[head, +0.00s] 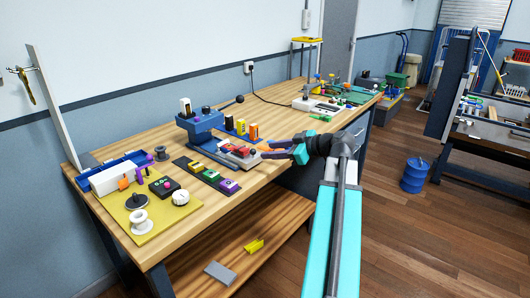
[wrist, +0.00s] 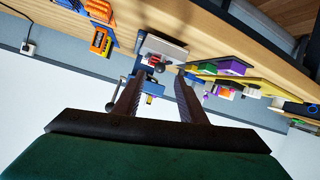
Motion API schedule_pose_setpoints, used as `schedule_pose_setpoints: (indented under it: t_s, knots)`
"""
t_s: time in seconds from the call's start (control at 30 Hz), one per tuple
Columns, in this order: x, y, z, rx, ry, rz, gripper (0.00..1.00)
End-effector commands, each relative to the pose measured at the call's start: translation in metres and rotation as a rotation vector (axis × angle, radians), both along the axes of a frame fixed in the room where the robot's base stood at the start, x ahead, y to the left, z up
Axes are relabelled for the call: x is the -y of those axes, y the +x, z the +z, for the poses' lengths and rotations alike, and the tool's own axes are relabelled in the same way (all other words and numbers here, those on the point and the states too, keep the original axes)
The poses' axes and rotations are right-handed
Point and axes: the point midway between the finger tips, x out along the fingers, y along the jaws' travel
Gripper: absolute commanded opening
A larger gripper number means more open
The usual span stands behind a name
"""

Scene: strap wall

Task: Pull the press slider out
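The blue press (head: 200,122) stands on the wooden workbench, with a lever arm ending in a dark knob at its right. Its slider (head: 240,155), a grey plate with red parts, lies low at the press's front right. My gripper (head: 268,150) is just right of the slider in the head view. In the wrist view my gripper (wrist: 159,74) has its two fingers apart, with nothing held between them. Whether a fingertip touches the slider I cannot tell.
Orange and yellow blocks (head: 253,131) stand behind the slider. A dark strip with green and purple blocks (head: 211,175) lies in front of the press. A yellow board (head: 155,220) with spools is at the near left.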

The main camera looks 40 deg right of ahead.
Motion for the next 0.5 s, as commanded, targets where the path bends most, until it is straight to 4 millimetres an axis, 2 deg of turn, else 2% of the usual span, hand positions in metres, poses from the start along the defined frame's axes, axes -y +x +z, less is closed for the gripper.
schedule_pose_setpoints:
  t_s: [0.3, 0.5]
  knots:
    - [0.013, -0.044, 0.018, -0.001, -0.001, -0.002, 0.38]
    - [0.019, -0.062, 0.026, 0.000, -0.001, -0.002, 0.38]
